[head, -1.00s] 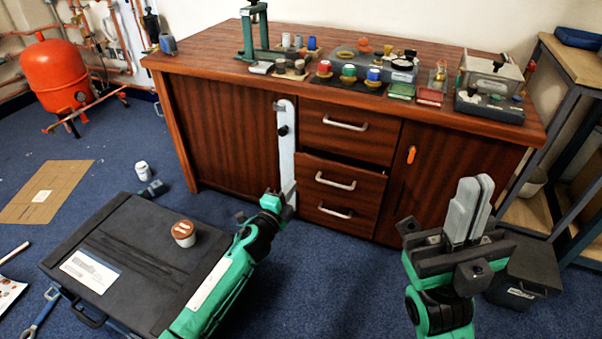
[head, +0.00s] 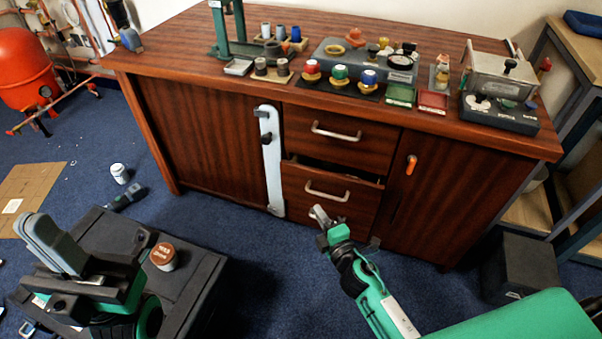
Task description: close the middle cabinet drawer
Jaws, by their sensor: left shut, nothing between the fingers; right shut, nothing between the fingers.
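The wooden cabinet has a stack of drawers in its middle. The middle drawer (head: 350,208) stands slightly out, with a dark gap along its top edge; its metal handle (head: 327,192) is visible. The upper drawer (head: 360,150) looks flush. My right gripper (head: 318,214) is shut and empty, in front of the middle drawer's lower part, just below the handle. I cannot tell whether it touches the drawer. My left gripper (head: 50,243) is shut and empty, over the black case at the lower left, away from the cabinet.
A pale upright bar (head: 271,160) with dark knobs is left of the drawers. An orange handle (head: 411,165) is on the right door. Small parts crowd the cabinet top (head: 190,50). A brown-lidded jar (head: 163,257) stands on the black case (head: 205,270). A dark box (head: 525,265) is at right.

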